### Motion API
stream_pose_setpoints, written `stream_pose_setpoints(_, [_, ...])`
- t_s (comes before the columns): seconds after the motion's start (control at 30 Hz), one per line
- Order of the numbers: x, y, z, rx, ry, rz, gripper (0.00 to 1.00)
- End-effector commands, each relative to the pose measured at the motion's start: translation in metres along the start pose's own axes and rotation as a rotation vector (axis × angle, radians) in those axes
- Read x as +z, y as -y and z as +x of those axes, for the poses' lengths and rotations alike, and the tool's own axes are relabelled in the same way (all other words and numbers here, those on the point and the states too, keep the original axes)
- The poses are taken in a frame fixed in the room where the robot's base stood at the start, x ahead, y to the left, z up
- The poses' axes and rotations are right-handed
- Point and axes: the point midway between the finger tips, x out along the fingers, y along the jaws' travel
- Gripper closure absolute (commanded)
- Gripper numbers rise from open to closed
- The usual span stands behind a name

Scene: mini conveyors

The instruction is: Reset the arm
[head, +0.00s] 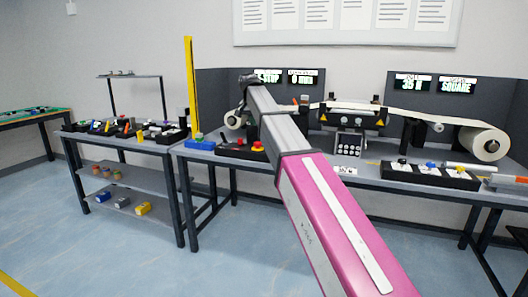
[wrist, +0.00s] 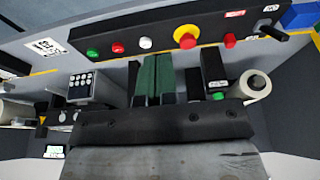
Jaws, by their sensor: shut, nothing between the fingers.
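My pink and grey arm (head: 320,215) reaches from the lower right of the head view up over the long bench, in front of the machines. Its far end (head: 248,80) is raised in front of the dark back panel; the fingers cannot be made out there. In the wrist view my gripper (wrist: 157,58) shows as two green-faced fingers side by side, shut with nothing between them. They point toward the control panel (wrist: 165,35) with its red stop button. The same panel (head: 237,149) shows in the head view, partly behind my arm.
The long bench carries a printer-like machine (head: 350,113), a white roll (head: 484,143) and a button box (head: 428,173). A side table (head: 125,146) at the left holds small parts, with more on its shelf. A yellow post (head: 192,88) stands beside it. The floor at lower left is clear.

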Motion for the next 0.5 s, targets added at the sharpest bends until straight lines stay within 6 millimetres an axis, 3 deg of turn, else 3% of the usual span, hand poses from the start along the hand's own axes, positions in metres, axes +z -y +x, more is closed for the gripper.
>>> stream_pose_setpoints(0.27, [0.01,-0.014,0.027,0.004,0.013,-0.018,1.0])
stream_pose_setpoints(0.5, [0.024,-0.034,0.064,0.009,0.03,-0.044,1.0])
